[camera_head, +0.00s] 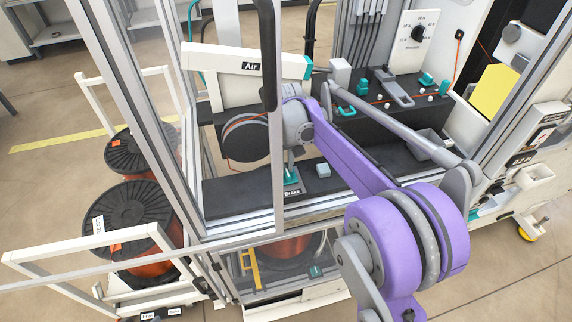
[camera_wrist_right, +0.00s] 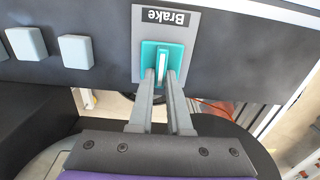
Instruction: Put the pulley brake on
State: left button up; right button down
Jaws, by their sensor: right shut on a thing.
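The teal pulley brake switch (camera_wrist_right: 176,55) sits on a grey plate (camera_wrist_right: 142,50) labelled "Brake" in the wrist view. In the head view the brake switch (camera_head: 290,177) is low in the middle, on the dark panel. My right gripper (camera_wrist_right: 162,78) is shut on the switch's lever, one finger on each side. In the head view my right gripper (camera_head: 290,163) comes down from above, its fingertips partly hidden by the wrist. The black pulley (camera_head: 243,141) with copper wire is behind and left of it. My left gripper is not in view.
Grey square buttons (camera_wrist_right: 75,51) lie beside the brake plate; one button (camera_head: 323,170) shows in the head view. Metal frame posts (camera_head: 277,160) stand close to my right arm. Copper wire spools (camera_head: 130,215) are at the left, outside the frame.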

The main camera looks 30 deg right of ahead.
aim_at(286, 168)
jog(key=c, duration=0.9)
grip_release()
jog(key=shift+o, duration=0.2)
jog(key=shift+r, duration=0.1)
notch_tip(286, 168, up, 11)
jog(key=shift+p, duration=0.35)
jog(key=shift+f, duration=0.2)
